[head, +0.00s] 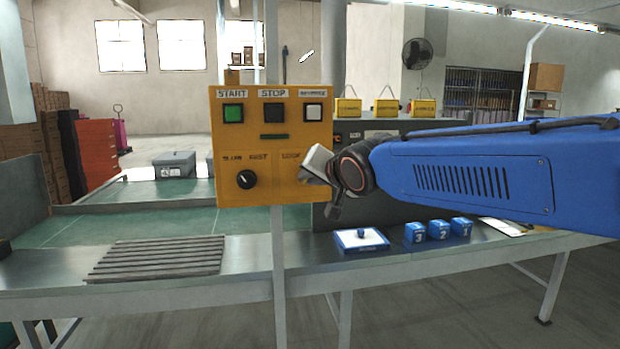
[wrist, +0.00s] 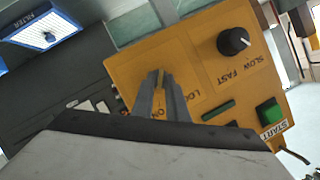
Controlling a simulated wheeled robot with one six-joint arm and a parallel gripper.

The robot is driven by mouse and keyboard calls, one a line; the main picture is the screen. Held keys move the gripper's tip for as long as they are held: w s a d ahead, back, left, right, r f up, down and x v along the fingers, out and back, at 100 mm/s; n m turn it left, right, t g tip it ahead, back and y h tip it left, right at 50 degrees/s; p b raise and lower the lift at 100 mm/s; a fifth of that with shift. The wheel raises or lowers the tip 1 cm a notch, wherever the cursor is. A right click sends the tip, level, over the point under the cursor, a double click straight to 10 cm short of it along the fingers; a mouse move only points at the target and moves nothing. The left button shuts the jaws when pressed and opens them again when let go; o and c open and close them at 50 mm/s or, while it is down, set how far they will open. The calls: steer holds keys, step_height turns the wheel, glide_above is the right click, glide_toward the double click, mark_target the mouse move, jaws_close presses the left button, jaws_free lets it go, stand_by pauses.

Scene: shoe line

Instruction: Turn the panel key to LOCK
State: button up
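The yellow panel (head: 262,203) stands on a post, with START, STOP and SERVICE buttons above and a black SLOW/FAST knob (head: 246,180) at lower left. The LOCK label (head: 291,155) is at lower right, just above my gripper (head: 312,178). My gripper hides the key in the head view. In the wrist view the panel (wrist: 205,55) is turned round. My gripper (wrist: 161,80) has its fingers close together on a small brass-coloured key (wrist: 161,77). The fingers partly cover the lettering beside it, so which way the key points is hard to tell.
A green button (wrist: 269,113) and the knob (wrist: 233,41) are near my fingers. Yellow tags (head: 386,107) stand behind.

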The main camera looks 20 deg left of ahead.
jaws_close()
steer(key=shift+n+h, duration=0.3)
steer(key=shift+s+a+n+t+h, duration=0.15)
steer(key=shift+n+t+h, duration=0.55)
steer(key=shift+n, duration=0.75)
steer(key=shift+s+a+n+t+h, duration=0.15)
steer(key=shift+n+t+h, duration=0.3)
steer(key=shift+n+h, duration=0.85)
steer(key=shift+s+a+n+t+h, duration=0.1)
steer(key=shift+a+n+t+h, duration=0.35)
steer(key=shift+n, duration=1.2)
steer(key=shift+d, duration=0.2)
